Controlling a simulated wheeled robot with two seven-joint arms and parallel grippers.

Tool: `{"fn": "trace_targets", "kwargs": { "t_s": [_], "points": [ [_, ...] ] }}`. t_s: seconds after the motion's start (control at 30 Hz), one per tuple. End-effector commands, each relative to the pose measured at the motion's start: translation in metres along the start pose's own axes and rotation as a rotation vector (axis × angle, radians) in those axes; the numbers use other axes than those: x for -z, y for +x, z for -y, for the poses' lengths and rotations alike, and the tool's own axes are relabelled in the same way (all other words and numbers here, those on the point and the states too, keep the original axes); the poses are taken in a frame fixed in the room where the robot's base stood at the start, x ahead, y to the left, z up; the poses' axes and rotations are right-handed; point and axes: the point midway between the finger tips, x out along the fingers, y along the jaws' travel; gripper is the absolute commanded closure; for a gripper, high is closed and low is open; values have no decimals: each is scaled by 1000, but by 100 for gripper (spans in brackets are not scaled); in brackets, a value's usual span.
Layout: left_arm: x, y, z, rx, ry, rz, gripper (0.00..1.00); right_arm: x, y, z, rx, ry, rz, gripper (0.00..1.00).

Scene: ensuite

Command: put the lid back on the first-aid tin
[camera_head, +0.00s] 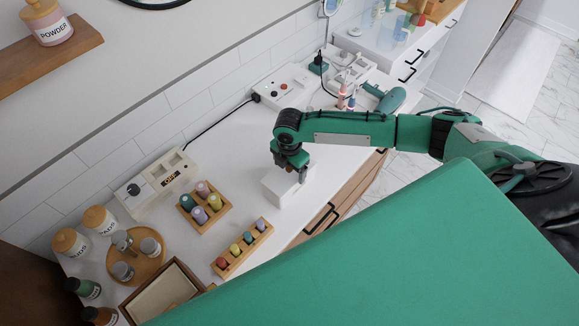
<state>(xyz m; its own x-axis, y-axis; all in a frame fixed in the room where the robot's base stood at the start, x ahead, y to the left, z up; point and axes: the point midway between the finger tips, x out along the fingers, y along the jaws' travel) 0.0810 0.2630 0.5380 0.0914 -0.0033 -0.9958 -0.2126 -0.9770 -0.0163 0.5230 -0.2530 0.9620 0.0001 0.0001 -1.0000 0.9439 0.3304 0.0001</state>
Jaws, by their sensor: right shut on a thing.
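My right gripper (292,166) reaches in from the right and points down over a white box-shaped tin (287,191) on the white counter. It is shut on a small white part at the top of the tin, which appears to be the lid. The gripper hides much of the top. I cannot tell whether the lid is seated or slightly raised, and no marking on the tin is legible. My left gripper is not in view.
A wooden tray of rolled cloths or bottles (204,206) and a wooden rack of small colored bottles (243,248) stand left of the tin. A white device with a dial (158,183) is by the wall. A teal hair dryer (384,98) lies farther back. Bare counter surrounds the tin.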

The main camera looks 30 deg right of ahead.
Motion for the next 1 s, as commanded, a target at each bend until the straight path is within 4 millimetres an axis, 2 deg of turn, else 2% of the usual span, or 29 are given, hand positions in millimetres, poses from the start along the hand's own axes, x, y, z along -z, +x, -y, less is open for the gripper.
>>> {"fn": "trace_targets", "kwargs": {
  "t_s": [0.4, 0.43, 0.5, 0.53, 1.0],
  "points": [
    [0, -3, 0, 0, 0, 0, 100, 0, 2, 0, 0, 0, 0, 41],
    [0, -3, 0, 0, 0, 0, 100, 0, 2, 0, 0, 0, 0, 15],
    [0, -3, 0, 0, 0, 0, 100, 0, 2, 0, 0, 0, 0, 1],
    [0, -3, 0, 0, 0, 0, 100, 0, 2, 0, 0, 0, 0, 0],
    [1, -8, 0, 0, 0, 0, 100, 0, -3, 0, 0, 0, 0, 0]
  ]
}}
